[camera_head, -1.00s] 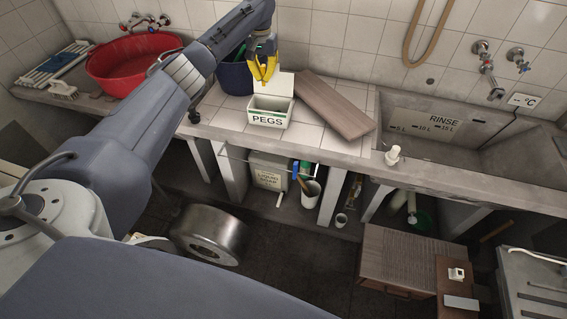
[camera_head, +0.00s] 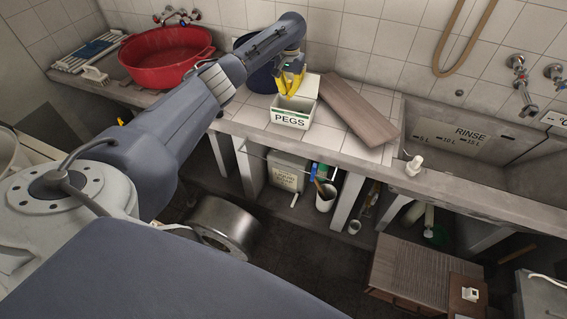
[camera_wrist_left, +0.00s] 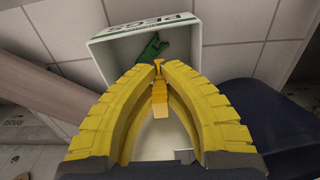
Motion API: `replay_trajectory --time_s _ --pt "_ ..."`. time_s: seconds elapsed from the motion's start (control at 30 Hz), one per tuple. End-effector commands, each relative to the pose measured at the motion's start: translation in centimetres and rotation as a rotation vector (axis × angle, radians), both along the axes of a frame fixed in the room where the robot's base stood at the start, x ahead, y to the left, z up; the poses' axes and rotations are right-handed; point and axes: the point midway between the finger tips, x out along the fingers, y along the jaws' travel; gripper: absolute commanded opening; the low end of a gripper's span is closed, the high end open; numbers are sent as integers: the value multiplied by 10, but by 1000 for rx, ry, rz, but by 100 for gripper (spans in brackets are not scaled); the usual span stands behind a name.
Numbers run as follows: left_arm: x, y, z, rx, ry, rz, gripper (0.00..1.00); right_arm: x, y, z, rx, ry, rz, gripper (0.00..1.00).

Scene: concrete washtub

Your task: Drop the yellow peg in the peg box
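The white peg box (camera_head: 292,121), marked PEGS, stands on the tiled counter; its open top also shows in the left wrist view (camera_wrist_left: 207,32). My left gripper (camera_head: 289,92) is over the box opening, pointing down. In the left wrist view its yellow fingers (camera_wrist_left: 158,66) close in on the yellow peg (camera_wrist_left: 160,97), which sits between them over the box mouth. A green peg (camera_wrist_left: 151,48) lies inside the box. The peg is hard to tell from the yellow fingers in the head view. My right gripper is not in view.
A wooden board (camera_head: 358,110) lies right of the box. A dark blue bucket (camera_head: 259,80) stands behind my left arm. A red basin (camera_head: 166,58) is at the left. A white bottle (camera_head: 414,165) stands near the sink's front edge (camera_head: 460,190).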

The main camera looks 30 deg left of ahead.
Motion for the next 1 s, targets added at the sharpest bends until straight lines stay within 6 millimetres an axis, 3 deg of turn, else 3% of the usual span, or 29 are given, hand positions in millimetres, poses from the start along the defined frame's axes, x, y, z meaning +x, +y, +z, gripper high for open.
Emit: replay_trajectory --time_s 0.3,0.57,0.83,1.0 --pt "0 0 -1 0 -1 0 0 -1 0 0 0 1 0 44" --pt "0 0 -1 0 -1 0 31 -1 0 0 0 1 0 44" --pt "0 0 0 0 -1 0 31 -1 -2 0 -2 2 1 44" --pt "1 0 15 0 -4 0 31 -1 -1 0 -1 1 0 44"
